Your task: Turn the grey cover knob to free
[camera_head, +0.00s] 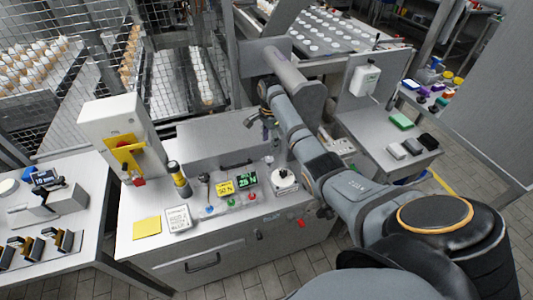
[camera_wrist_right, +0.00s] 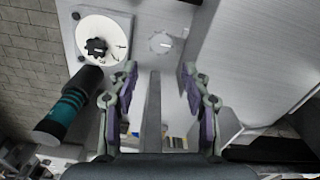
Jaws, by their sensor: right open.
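The grey cover knob (camera_wrist_right: 160,42) is a round grey disc with a pale pointer mark, on a light grey panel in the right wrist view. I cannot make it out in the head view. My right gripper (camera_wrist_right: 160,76) is open and empty, its two purple-padded fingers spread below the knob in that picture and apart from it. In the head view my right gripper (camera_head: 262,122) hangs above the back of the grey bench. My left gripper is not in view.
Left of the grey knob is a white dial plate with a black knob (camera_wrist_right: 96,46), also in the head view (camera_head: 284,180).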

